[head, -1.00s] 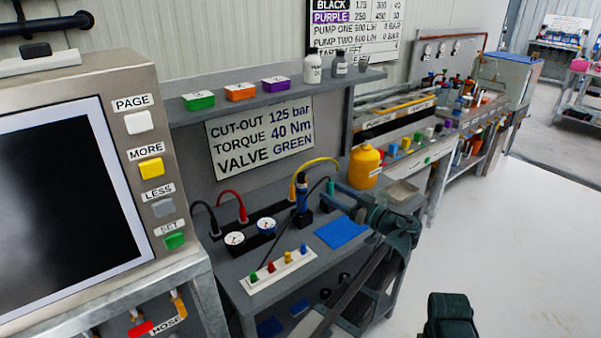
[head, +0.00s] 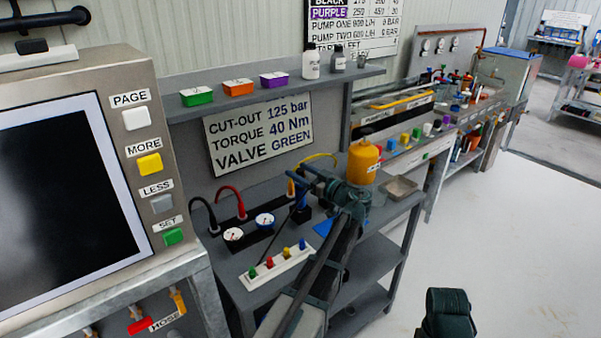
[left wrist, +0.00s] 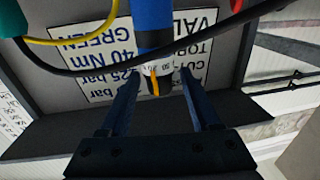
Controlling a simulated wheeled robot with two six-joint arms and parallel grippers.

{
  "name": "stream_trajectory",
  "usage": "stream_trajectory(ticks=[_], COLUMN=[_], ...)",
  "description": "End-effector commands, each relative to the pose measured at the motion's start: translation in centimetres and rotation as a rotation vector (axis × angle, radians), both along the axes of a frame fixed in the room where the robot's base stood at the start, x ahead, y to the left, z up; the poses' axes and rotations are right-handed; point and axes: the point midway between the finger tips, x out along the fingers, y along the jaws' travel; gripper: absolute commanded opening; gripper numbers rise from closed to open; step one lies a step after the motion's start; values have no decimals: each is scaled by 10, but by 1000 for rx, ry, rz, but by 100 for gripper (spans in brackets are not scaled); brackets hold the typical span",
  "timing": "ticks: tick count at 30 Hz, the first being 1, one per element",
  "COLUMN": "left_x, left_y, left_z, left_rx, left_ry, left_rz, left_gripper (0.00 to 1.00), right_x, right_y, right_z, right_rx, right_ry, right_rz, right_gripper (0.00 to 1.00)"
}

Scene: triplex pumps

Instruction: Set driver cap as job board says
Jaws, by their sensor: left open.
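The job board (head: 260,134) on the back panel reads CUT-OUT 125 bar, TORQUE 40 Nm, VALVE GREEN. The blue driver (head: 301,196) stands upright in a black holder (head: 304,213) on the bench, partly hidden by my left gripper. My left gripper (head: 312,182) is open at the driver. In the left wrist view, the driver's blue body (left wrist: 153,22) and its pale scale cap (left wrist: 152,72) with a yellow pointer (left wrist: 155,82) show between the fingers (left wrist: 159,76), with gaps on both sides. The scale figures are too small to read surely.
Red, black and yellow hoses (head: 229,190) curve near the gauges (head: 265,221). A white strip with coloured knobs (head: 275,268) lies in front. An orange bottle (head: 362,163) and grey tray (head: 399,187) stand right of the gripper. A control panel (head: 75,200) fills the left.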

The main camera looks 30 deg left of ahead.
Motion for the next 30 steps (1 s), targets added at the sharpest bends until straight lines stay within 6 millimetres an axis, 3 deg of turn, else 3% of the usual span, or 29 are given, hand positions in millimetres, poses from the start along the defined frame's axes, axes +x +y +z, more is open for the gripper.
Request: stream_trajectory(ticks=[6,17,30], left_x=[0,0,-3], left_y=[0,0,0], left_z=[0,0,0], left_rx=[0,0,0], left_ry=[0,0,0], left_rz=[0,-1,-59], left_gripper=[64,0,0], right_x=[0,0,0], right_y=[0,0,0], right_z=[0,0,0], right_rx=[0,0,0], right_ry=[0,0,0], right_rz=[0,0,0], right_gripper=[50,50,50])
